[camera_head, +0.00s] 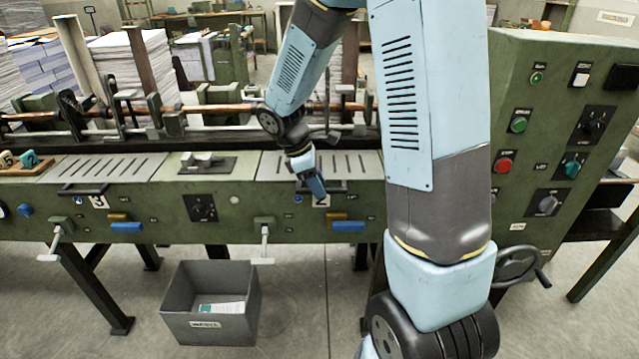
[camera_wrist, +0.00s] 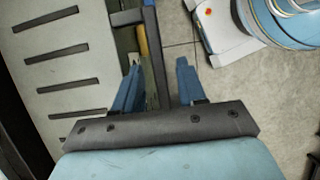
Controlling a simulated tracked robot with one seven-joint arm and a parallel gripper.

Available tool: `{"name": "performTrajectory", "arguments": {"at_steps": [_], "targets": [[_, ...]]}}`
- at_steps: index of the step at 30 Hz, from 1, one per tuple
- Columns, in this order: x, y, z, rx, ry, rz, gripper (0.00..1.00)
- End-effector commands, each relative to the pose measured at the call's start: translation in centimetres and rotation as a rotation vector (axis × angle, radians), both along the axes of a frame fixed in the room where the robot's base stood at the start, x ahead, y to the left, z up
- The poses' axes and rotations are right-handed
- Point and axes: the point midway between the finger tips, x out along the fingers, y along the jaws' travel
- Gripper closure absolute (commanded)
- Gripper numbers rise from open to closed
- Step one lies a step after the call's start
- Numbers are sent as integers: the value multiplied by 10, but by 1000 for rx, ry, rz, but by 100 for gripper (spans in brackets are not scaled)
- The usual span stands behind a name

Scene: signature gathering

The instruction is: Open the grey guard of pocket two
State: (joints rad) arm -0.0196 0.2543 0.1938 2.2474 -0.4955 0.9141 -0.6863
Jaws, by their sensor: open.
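The grey slotted guard (camera_head: 268,166) of the right-hand pocket lies flat and closed on the green machine, with a dark handle along its front edge. The number plate (camera_head: 322,201) below it is partly covered by my gripper, so I cannot read its digit. My gripper (camera_head: 318,188) is at this handle. In the wrist view the slotted guard (camera_wrist: 58,62) fills the left side. My gripper (camera_wrist: 158,68) is open, with one blue finger on each side of the dark handle bar (camera_wrist: 156,50). I cannot tell whether the fingers touch the bar.
Another slotted guard (camera_head: 110,168), with plate 3 below it, lies closed to the left. A control panel (camera_head: 560,130) with buttons and knobs stands at the right. A grey bin (camera_head: 210,328) sits on the floor. White-handled levers (camera_head: 265,245) stick out in front.

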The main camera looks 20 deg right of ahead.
Motion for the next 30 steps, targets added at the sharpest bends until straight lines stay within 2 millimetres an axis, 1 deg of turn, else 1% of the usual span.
{"name": "performTrajectory", "arguments": {"at_steps": [5, 17, 18, 29, 30], "targets": [[0, 0, 0, 0, 0, 0, 61], [0, 0, 0, 0, 0, 0, 99], [0, 0, 0, 0, 0, 0, 100], [0, 0, 0, 0, 1, 0, 100], [-1, -8, 0, 0, 1, -5, 100]]}}
